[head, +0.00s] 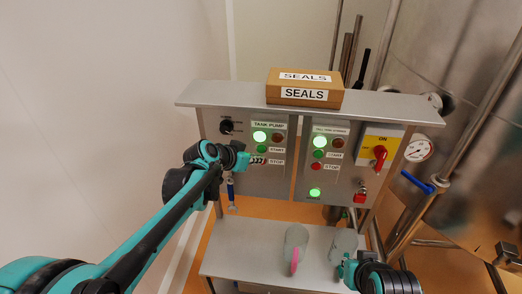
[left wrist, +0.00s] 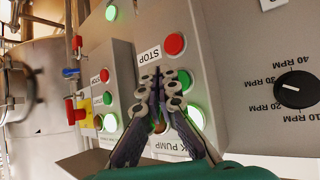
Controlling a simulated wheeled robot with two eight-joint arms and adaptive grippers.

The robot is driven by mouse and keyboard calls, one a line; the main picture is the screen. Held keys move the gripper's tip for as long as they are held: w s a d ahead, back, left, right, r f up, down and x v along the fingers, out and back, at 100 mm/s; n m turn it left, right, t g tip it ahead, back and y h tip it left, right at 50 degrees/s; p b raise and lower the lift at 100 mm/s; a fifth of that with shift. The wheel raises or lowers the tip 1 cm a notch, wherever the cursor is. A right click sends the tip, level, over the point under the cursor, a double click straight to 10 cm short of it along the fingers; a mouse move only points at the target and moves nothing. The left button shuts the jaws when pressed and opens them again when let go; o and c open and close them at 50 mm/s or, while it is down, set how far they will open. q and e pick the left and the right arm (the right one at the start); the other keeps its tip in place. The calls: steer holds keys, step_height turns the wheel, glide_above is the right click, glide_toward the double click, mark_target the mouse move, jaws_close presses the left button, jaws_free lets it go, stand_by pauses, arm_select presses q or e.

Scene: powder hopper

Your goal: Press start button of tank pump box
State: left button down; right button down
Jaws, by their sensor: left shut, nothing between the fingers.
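The tank pump box (head: 284,126) is the left panel of the console in the head view. It carries a lit lamp (head: 260,137), a dark red lamp (head: 277,138) and the green start button (head: 262,150) beside its START label. In the left wrist view the picture is turned over. The red stop button (left wrist: 175,44) shows beyond the shut fingertips (left wrist: 163,76), and the green start button (left wrist: 174,104) is partly hidden behind the fingers. Contact cannot be told. My right gripper (head: 347,268) is low at right.
A second box (head: 344,128) with similar lamps and buttons stands to the right. A yellow plate (head: 374,140) has a red switch. A black speed knob (left wrist: 295,89) is near the pump box. A SEALS block (head: 304,90) sits on the top shelf.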

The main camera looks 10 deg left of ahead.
arm_select(q)
steer(key=s, duration=0.4)
steer(key=shift+s, duration=0.1)
stand_by(0.7)
steer(key=s+a+f+n+y+b, duration=0.2)
steer(key=s+a+f+b, duration=0.1)
steer(key=s+f+b, duration=0.5)
steer(key=s+a+f+n+g+y+b, duration=0.1)
steer(key=s+a+f+n+y+b, duration=0.1)
steer(key=s+f+b, duration=0.6)
steer(key=s+a+f+n+y+b, duration=0.1)
steer(key=s+a+f+b, duration=0.3)
steer(key=f+b, duration=1.3)
steer(key=s+f+n, duration=0.1)
steer(key=s+f, duration=0.3)
steer(key=f, duration=0.3)
steer(key=shift+s+f+g+y, duration=0.15)
steer(key=shift+f+g+y, duration=0.05)
steer(key=shift+g+y, duration=0.2)
steer(key=shift+a, duration=0.1)
